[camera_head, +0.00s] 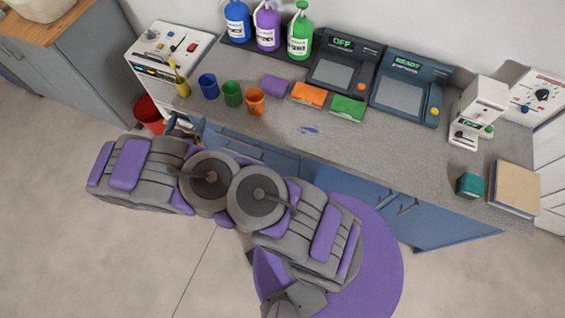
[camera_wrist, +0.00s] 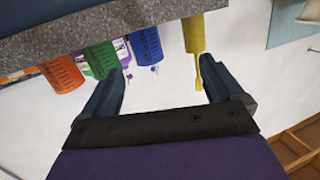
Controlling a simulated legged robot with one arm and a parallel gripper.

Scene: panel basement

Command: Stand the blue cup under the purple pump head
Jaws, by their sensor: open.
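The blue cup (camera_head: 208,86) stands upright on the grey counter, at the left end of a row with a green cup (camera_head: 232,94) and an orange cup (camera_head: 255,100). The purple pump bottle (camera_head: 267,27) stands at the back against the wall, between a blue and a green pump bottle. My gripper (camera_wrist: 162,68) is open and empty at the counter's front edge. In the wrist view, which is upside down, the blue cup (camera_wrist: 145,46) shows beyond the gap between my fingers. The head view mostly hides my gripper behind my arm.
A purple block (camera_head: 275,85) lies right of the cups. The blue bottle (camera_head: 237,21) and green bottle (camera_head: 300,36) flank the purple one. A red bin (camera_head: 148,112) stands below.

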